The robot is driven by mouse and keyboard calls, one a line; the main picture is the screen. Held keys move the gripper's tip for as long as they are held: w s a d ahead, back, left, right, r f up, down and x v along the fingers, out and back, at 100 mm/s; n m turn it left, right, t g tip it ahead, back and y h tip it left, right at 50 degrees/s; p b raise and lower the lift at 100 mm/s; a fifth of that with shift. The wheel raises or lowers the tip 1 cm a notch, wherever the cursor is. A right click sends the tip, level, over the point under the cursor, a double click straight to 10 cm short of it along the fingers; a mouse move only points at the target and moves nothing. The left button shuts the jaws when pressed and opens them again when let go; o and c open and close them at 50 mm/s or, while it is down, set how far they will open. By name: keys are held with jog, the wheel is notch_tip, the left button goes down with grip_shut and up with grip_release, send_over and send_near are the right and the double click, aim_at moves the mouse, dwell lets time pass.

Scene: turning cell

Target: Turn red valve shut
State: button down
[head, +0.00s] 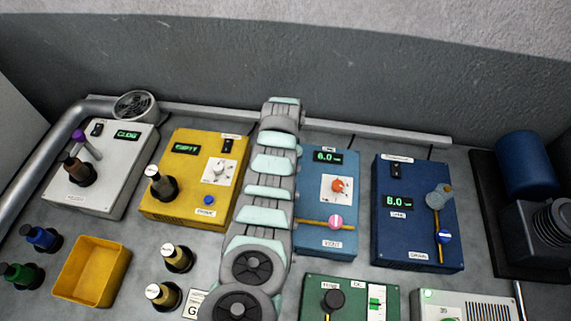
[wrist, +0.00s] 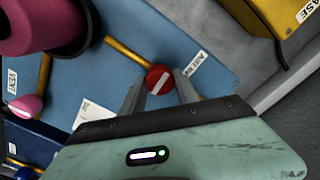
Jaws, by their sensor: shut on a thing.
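In the head view my arm hides the red valve and gripper. The blue box (head: 345,246) shows there beside the arm, with its yellow pipe and a readout (head: 327,156) of about 0.0.
A pink valve (head: 336,222) and an orange dial (head: 338,186) sit on the same box. A yellow box (head: 180,207) stands left and a dark blue box (head: 400,245) right. A green box (head: 310,290) stands in front. A large pink-and-dark thing (wrist: 45,25) is close in the wrist view.

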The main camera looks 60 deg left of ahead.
jog(key=shift+m, duration=0.4)
jog(key=c, duration=0.9)
grip_release()
notch_tip(320, 180, up, 11)
jog(key=shift+f, duration=0.1)
dwell(0.4)
